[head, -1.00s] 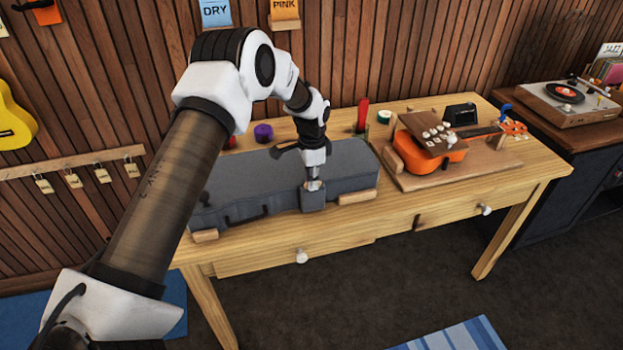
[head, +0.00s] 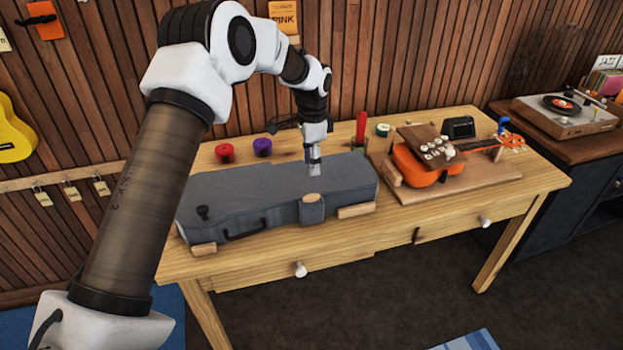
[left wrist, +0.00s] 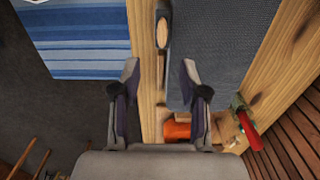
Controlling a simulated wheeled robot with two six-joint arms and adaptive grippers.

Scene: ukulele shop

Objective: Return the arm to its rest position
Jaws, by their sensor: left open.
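My left arm reaches in from the left, and its left gripper (head: 314,168) is above the closed grey ukulele case (head: 270,192) on the wooden table. In the left wrist view the two fingers of the gripper (left wrist: 160,72) are spread with nothing between them. The case (left wrist: 215,40) lies below them there, with an oval wooden piece on its front latch block (head: 312,212). The gripper looks clear of the case, but the exact gap is hard to tell. My right gripper is not in view.
An orange ukulele (head: 412,168) lies on a wooden board at the table's right. Red (head: 225,152) and purple (head: 262,147) round items and a red-handled tool (head: 361,128) stand behind the case. A turntable (head: 565,112) is on the right cabinet.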

